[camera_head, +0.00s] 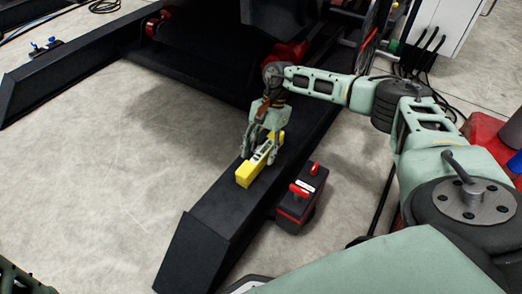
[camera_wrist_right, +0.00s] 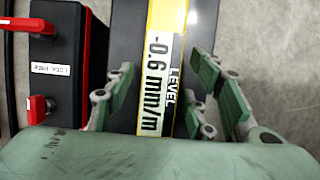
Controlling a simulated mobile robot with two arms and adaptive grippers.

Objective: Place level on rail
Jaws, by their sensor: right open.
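The yellow level (camera_head: 245,174) appears to lie lengthwise along the top of the black rail (camera_head: 205,222) in the head view. In the right wrist view the level (camera_wrist_right: 163,50) shows a label "LEVEL" and a reading of -0.6 mm/m. My right gripper (camera_head: 262,146) is over the level's far part. In the wrist view the right gripper (camera_wrist_right: 168,95) is open, with its fingers on either side of the level and visible gaps between. The wrist view also shows the dark rail (camera_wrist_right: 130,40) under the level. My left gripper is not in view.
A black box with red switches (camera_head: 300,196) stands close beside the rail on the right; it also shows in the wrist view (camera_wrist_right: 62,85). Another dark beam (camera_head: 60,75) is at the left. Dark machinery stands at the back. The floor between the beams is clear.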

